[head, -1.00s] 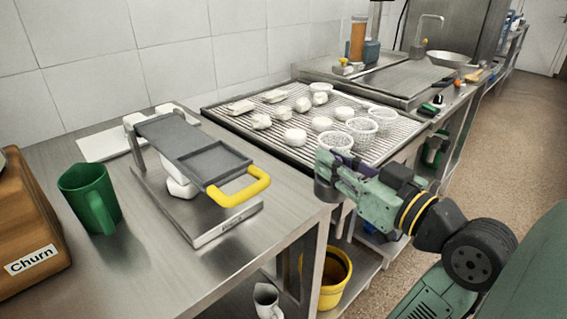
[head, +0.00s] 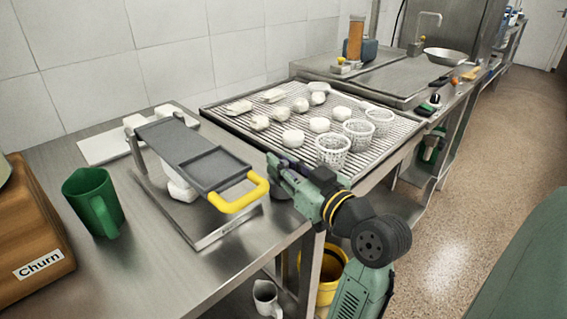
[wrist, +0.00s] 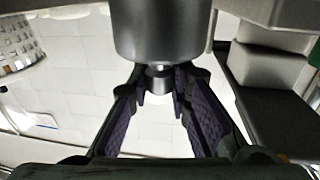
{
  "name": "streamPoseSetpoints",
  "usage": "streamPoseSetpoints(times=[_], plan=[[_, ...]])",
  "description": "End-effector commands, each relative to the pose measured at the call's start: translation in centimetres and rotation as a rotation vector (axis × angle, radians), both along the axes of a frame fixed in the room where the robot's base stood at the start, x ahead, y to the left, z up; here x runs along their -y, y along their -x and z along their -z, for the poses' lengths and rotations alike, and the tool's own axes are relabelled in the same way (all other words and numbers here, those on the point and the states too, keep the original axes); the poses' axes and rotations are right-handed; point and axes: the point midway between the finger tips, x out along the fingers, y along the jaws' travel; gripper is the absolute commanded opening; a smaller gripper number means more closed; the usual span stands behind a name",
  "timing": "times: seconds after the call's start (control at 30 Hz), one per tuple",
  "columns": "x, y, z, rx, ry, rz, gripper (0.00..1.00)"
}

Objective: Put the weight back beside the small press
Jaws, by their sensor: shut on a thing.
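The weight is a grey metal cylinder with a narrow knob; it fills the upper middle of the wrist view (wrist: 160,35). My gripper (wrist: 160,82) is shut on its knob. In the head view my gripper (head: 284,172) is at the front right edge of the near table, just right of the press's yellow handle, and the weight (head: 279,191) is partly hidden. The small press (head: 195,157) has a grey hinged plate, a white block under it and a steel base. Part of it shows at the right of the wrist view (wrist: 270,100).
A green jug (head: 92,203) and a wooden churn (head: 35,235) stand left of the press. A slatted draining table (head: 255,110) behind holds white baskets (head: 332,150) and several white cheeses. Bare steel lies in front of the press. A yellow bucket (head: 332,275) is below.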

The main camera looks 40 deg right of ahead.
Motion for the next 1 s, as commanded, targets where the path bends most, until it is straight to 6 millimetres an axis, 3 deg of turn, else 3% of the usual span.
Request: streamPoseSetpoints(times=[0.43,0.47,0.5,0.73,1.0], plan=[[-0.05,0.04,0.42,0.006,0.003,0.0,0.0],[-0.01,0.01,0.47,0.001,0.001,0.0,0.2],[-0.01,0.01,0.45,0.001,0.001,0.0,0.23],[0.0,0.02,0.44,0.001,0.001,0.0,0.38],[0.0,0.02,0.41,0.001,0.001,0.0,0.38]])
